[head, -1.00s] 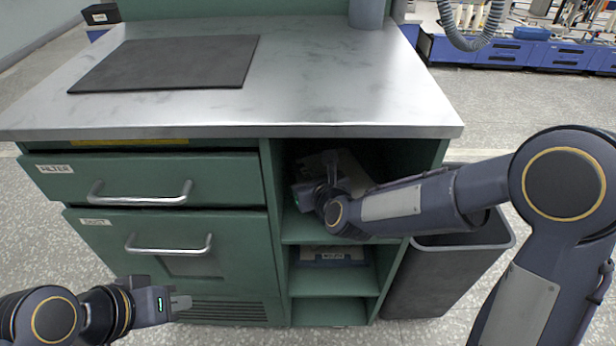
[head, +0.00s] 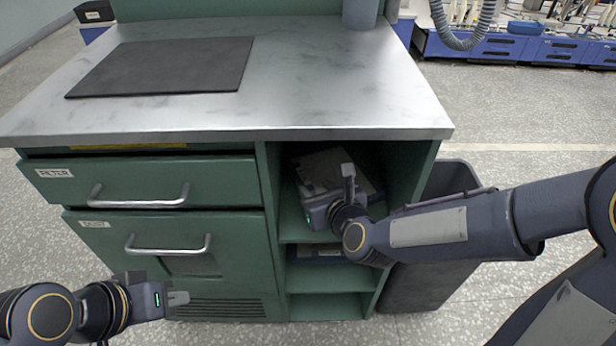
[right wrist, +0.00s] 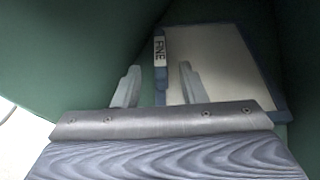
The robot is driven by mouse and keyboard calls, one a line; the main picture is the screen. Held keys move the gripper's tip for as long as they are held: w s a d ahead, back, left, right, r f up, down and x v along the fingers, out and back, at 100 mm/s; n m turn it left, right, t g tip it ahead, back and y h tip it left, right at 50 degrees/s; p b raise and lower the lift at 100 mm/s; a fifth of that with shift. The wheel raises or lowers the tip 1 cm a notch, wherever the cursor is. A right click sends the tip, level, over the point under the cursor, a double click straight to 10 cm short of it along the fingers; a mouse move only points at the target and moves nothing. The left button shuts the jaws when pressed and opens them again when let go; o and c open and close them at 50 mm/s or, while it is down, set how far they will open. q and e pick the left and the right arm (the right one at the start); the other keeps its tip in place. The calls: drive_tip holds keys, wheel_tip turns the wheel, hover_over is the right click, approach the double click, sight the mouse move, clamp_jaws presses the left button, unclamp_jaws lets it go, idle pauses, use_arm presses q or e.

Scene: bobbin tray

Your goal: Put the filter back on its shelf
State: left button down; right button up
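A filter (head: 330,168), a pale flat panel, lies in the upper open compartment of the green cabinet. The right wrist view shows its pale face (right wrist: 210,62), its dark blue frame and a tab labelled FINE (right wrist: 160,47). My right gripper (head: 328,190) is at the mouth of that compartment. In the right wrist view its two fingers (right wrist: 158,85) stand apart, with the tab in line between them; contact does not show. My left gripper (head: 184,298) hangs in front of the lower drawer, holding nothing visible; its finger gap is unclear.
Another blue-edged item (head: 318,250) sits in the compartment below, partly hidden by my right arm. The FILTER drawer (head: 150,180) stands slightly out. A dark bin (head: 425,285) stands right of the cabinet. The metal top (head: 330,90) overhangs the compartments and holds a dark mat (head: 165,66).

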drive_tip(key=shift+p+v, duration=0.3)
drive_tip(key=shift+v, duration=1.65)
drive_tip(key=shift+d+r+n, duration=0.1)
drive_tip(key=shift+d+n, duration=0.15)
drive_tip(key=shift+n, duration=0.25)
drive_tip(key=s+d+n+g, duration=0.3)
drive_tip(key=s+d+n, duration=0.5)
drive_tip(key=n, duration=0.6)
drive_tip(key=s+d+n+g+h, duration=0.1)
drive_tip(key=s+d+n+g, duration=0.3)
drive_tip(key=s+d+n, duration=0.4)
drive_tip(key=s+n, duration=0.3)
drive_tip(key=n, duration=0.4)
drive_tip(key=shift+s, duration=0.35)
wheel_tip(320, 180, up, 34)
drive_tip(key=p, duration=3.4)
